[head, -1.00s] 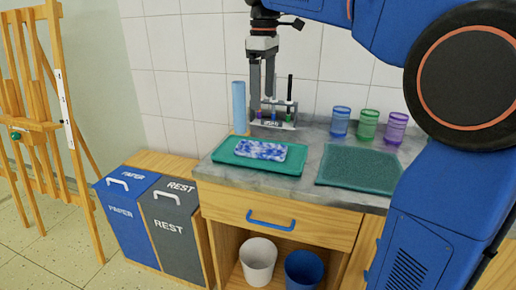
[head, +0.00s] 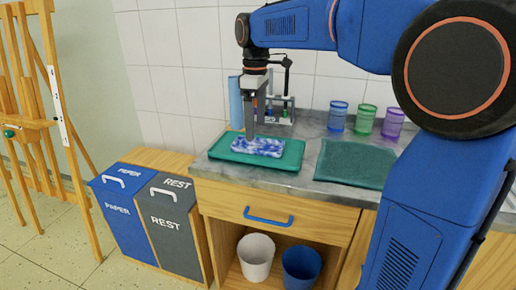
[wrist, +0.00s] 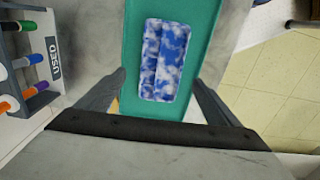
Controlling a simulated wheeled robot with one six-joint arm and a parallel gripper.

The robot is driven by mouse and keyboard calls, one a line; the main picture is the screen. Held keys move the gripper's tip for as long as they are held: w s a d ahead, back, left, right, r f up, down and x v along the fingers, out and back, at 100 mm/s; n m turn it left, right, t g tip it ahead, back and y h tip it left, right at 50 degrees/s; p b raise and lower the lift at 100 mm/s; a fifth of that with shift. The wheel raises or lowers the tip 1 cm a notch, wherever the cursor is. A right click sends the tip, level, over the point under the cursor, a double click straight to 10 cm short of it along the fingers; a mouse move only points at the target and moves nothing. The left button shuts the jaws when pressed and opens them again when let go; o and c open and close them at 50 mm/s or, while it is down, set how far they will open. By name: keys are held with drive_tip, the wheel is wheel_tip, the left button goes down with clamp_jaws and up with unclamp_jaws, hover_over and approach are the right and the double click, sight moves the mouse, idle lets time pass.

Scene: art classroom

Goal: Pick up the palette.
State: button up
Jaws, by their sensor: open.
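A flat, rectangular blue-and-white mottled piece (head: 258,147) lies on a teal tray (head: 294,163) on the counter. I cannot tell for sure that it is the palette, and I see nothing else that is clearly one. In the wrist view the mottled piece (wrist: 165,60) has a lengthwise line down its middle, and the tray (wrist: 131,50) runs under it. My gripper (head: 250,134) points down over the tray's back left part, close to the piece. In the wrist view my gripper (wrist: 160,78) is open and empty, its fingers spread wider than the piece.
A "USED" marker rack (wrist: 45,62) and a blue roll (head: 235,104) stand behind the tray. Blue, green and purple cups (head: 365,119) stand at the back right. A dark green mat (head: 352,165) lies right of the tray. Paper and rest bins (head: 172,228) stand lower left.

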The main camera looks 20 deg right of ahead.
sight(258, 147)
drive_tip(key=shift+s+d+f, duration=0.15)
drive_tip(key=shift+f, duration=1.25)
drive_tip(key=shift+s+d+f, duration=0.1)
drive_tip(key=shift+s+f, duration=0.05)
drive_tip(key=shift+f, duration=1.25)
drive_tip(key=c, duration=1.2)
drive_tip(key=shift+o, duration=0.2)
drive_tip(key=shift+r, duration=0.15)
